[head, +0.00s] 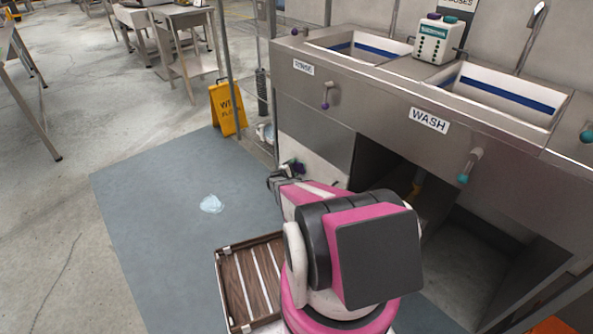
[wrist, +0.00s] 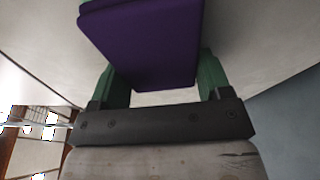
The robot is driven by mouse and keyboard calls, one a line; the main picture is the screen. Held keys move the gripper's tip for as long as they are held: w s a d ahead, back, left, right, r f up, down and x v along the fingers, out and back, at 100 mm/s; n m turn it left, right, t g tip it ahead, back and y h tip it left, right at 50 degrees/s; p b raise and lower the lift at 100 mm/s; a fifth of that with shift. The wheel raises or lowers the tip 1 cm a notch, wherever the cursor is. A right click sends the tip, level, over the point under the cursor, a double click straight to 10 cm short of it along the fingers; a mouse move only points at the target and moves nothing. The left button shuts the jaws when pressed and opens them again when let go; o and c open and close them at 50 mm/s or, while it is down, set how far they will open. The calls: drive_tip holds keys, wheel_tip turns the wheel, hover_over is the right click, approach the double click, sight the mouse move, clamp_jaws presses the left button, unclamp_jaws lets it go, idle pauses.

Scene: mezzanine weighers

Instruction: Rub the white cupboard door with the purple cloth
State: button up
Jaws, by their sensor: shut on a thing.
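The purple cloth (wrist: 145,45) is a flat, block-like pad between the green fingers of my gripper (wrist: 162,78) in the wrist view. My gripper is shut on it. Pale surface fills the view behind the cloth. In the head view the white cupboard door (head: 322,172) is the low pale panel under the sink unit, left of the dark open bay. My gripper (head: 290,170) is close in front of this door, small and partly behind my pink arm. The arm hides part of the door. I cannot tell whether the cloth touches the door.
A yellow wet-floor sign (head: 227,108) stands left of the sink unit (head: 375,100). A clear puddle-like patch (head: 211,204) lies on the blue-grey floor mat (head: 150,220). Knobs (head: 470,165) stick out from the sink front.

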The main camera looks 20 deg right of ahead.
idle(0.3)
drive_tip(key=w+v, duration=0.1)
drive_tip(key=v, duration=0.5)
drive_tip(key=shift+a+f, duration=0.2)
drive_tip(key=shift+a, duration=0.15)
drive_tip(key=shift+a, duration=0.1)
drive_tip(key=v, duration=0.2)
drive_tip(key=shift+a, duration=0.4)
